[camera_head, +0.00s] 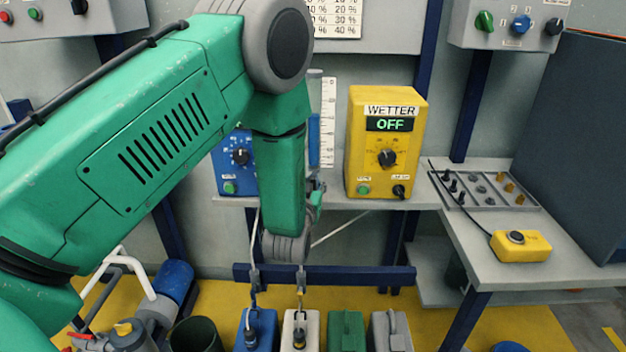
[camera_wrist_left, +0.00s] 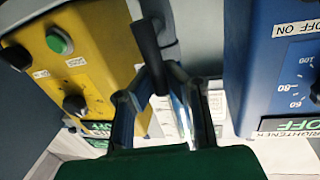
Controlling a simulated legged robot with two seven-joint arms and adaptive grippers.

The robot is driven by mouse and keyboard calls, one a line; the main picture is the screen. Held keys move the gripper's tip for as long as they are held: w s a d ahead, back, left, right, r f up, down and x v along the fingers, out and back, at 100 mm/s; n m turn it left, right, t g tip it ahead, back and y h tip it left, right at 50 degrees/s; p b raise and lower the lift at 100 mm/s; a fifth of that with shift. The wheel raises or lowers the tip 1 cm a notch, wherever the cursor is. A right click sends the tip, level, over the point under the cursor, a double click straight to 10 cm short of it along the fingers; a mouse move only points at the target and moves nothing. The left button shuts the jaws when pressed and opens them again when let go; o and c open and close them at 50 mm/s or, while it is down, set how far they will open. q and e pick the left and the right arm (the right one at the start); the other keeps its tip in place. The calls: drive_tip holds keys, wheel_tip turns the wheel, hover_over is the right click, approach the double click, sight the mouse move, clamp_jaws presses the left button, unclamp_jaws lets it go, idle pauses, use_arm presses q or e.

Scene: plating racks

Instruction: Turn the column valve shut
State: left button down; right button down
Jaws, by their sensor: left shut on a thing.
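The column (camera_head: 314,100) stands between the blue and yellow control boxes, beside a white scale strip; my left arm covers its lower part. My left gripper (camera_head: 316,192) is at the column's foot, largely hidden behind my own green wrist in the head view. In the left wrist view, the tips of my left gripper (camera_wrist_left: 165,80) are closed around a dark bar-like handle (camera_wrist_left: 149,42), which looks like the column valve's lever. How far the valve is turned cannot be told. My right gripper is not in view.
The yellow WETTER box (camera_head: 387,145), reading OFF, and the blue box (camera_head: 232,160) stand close on either side. A grey shelf (camera_head: 490,255) at right carries a rack of small parts and a yellow button box (camera_head: 521,246). Several canisters stand below; hooks hang above them.

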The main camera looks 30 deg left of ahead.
use_arm(q)
drive_tip(key=c, duration=1.6)
unclamp_jaws()
drive_tip(key=shift+o, duration=0.2)
drive_tip(key=v, duration=1.2)
drive_tip(key=s+d+f+m+g+h, duration=0.1)
drive_tip(key=s+d+f+g+h, duration=0.1)
drive_tip(key=s+f+g, duration=0.55)
drive_tip(key=s+d+f+m+g+h, duration=0.1)
drive_tip(key=s+f+g+h, duration=0.3)
drive_tip(key=f, duration=0.7)
drive_tip(key=s+d+f+m+g, duration=0.1)
drive_tip(key=s+f+g, duration=0.1)
drive_tip(key=s, duration=0.6)
drive_tip(key=s+f+m+g, duration=0.1)
drive_tip(key=s+f, duration=0.3)
drive_tip(key=s, duration=0.4)
drive_tip(key=shift+s+d+g, duration=0.25)
drive_tip(key=shift+d+g, duration=0.1)
drive_tip(key=shift+g, duration=0.5)
